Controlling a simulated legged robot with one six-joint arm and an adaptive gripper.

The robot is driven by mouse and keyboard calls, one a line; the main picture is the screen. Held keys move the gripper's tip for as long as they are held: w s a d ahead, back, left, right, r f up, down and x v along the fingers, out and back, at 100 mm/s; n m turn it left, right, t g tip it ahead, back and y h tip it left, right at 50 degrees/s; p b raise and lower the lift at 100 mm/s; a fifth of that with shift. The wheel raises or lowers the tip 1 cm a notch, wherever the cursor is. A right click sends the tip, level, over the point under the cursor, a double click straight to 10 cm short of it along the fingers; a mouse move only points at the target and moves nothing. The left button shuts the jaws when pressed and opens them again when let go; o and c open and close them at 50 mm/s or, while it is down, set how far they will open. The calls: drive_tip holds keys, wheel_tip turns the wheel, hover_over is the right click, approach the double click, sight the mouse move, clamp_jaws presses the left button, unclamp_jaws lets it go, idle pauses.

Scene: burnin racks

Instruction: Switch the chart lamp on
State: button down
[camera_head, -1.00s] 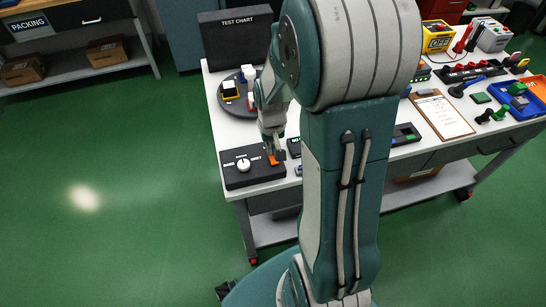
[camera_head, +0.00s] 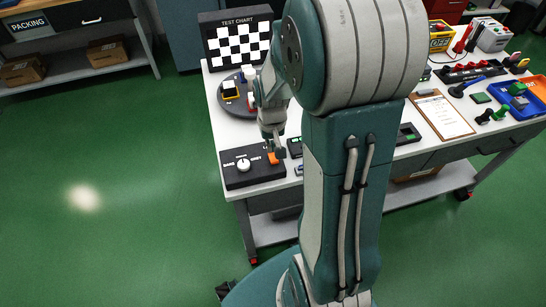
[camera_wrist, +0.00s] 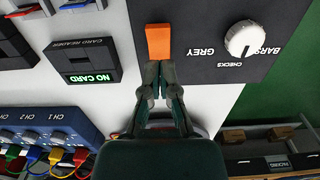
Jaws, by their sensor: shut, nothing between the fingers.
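The test chart box (camera_head: 238,42) stands at the back left of the bench and shows a lit black-and-white checkerboard. The black control box (camera_head: 240,178) at the bench's front left carries a white knob (camera_head: 244,165) and an orange rocker switch (camera_head: 273,158). In the wrist view the orange switch (camera_wrist: 159,42) lies just beyond the fingertips, with the white knob (camera_wrist: 243,39) to its right, near the labels GREY, CHECKS and BARS. My gripper (camera_wrist: 159,72) is shut and empty, and it also shows above the switch in the head view (camera_head: 276,150). Whether the fingertips touch the switch is unclear.
A card reader (camera_wrist: 82,65) reading NO CARD sits left of the control box in the wrist view. A blue unit (camera_wrist: 42,130) with coloured plugs is below it. A round dark turntable (camera_head: 226,98) stands behind my gripper. A clipboard (camera_head: 443,117) lies to the right.

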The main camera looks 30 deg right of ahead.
sight(272, 155)
drive_tip(key=shift+r, duration=2.65)
drive_tip(key=s+a+r+n+t, duration=0.3)
drive_tip(key=s+a+r+t, duration=0.2)
drive_tip(key=s+a+r, duration=0.6)
drive_tip(key=shift+s+r+t, duration=0.3)
drive_tip(key=shift+s+r, duration=0.55)
drive_tip(key=shift+r, duration=1.05)
